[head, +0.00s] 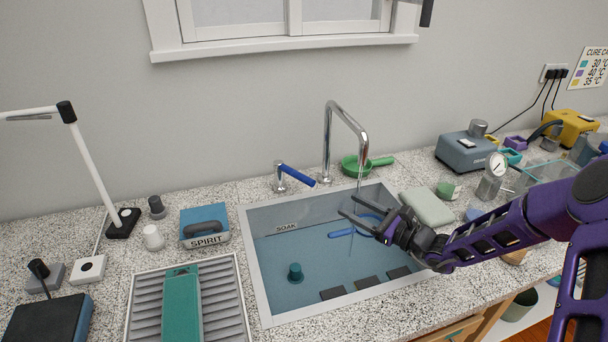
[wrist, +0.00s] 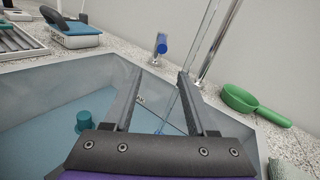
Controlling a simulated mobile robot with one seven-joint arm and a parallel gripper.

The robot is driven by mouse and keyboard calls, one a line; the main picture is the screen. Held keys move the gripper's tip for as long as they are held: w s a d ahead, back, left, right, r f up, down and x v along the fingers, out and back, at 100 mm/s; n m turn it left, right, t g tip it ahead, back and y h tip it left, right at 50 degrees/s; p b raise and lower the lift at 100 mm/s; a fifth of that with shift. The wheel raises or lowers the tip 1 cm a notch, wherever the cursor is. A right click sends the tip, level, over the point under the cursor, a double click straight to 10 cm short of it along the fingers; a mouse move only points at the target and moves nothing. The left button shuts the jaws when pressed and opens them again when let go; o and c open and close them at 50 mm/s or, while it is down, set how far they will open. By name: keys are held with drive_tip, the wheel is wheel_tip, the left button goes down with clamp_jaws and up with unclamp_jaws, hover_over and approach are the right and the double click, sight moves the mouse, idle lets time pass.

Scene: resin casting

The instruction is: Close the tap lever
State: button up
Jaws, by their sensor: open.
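The tap lever (head: 298,175) is a blue handle on a short chrome post (head: 279,178) at the back rim of the sink, left of the tall chrome spout (head: 345,130). The lever points right and slightly forward. A thin stream of water (head: 357,205) falls from the spout. In the wrist view the blue lever (wrist: 161,44) shows end-on, ahead of and between the fingers. My gripper (head: 346,206) is open and empty over the sink, its fingers pointing left, apart from the lever and near the stream. The wrist view also shows the gripper open (wrist: 162,82).
The sink (head: 262,290) holds water, a teal cup-like piece (head: 295,272) and a blue-handled round tool (head: 342,233). A green pan (head: 380,161) lies behind the spout. A SPIRIT box (head: 206,240) stands left of the sink. A grey pad (head: 426,207) lies right.

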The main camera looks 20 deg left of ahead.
sight(304, 179)
drive_tip(key=x, duration=1.7)
drive_tip(key=shift+w+a+r, duration=0.1)
drive_tip(key=shift+w+r, duration=0.1)
clamp_jaws()
idle(0.8)
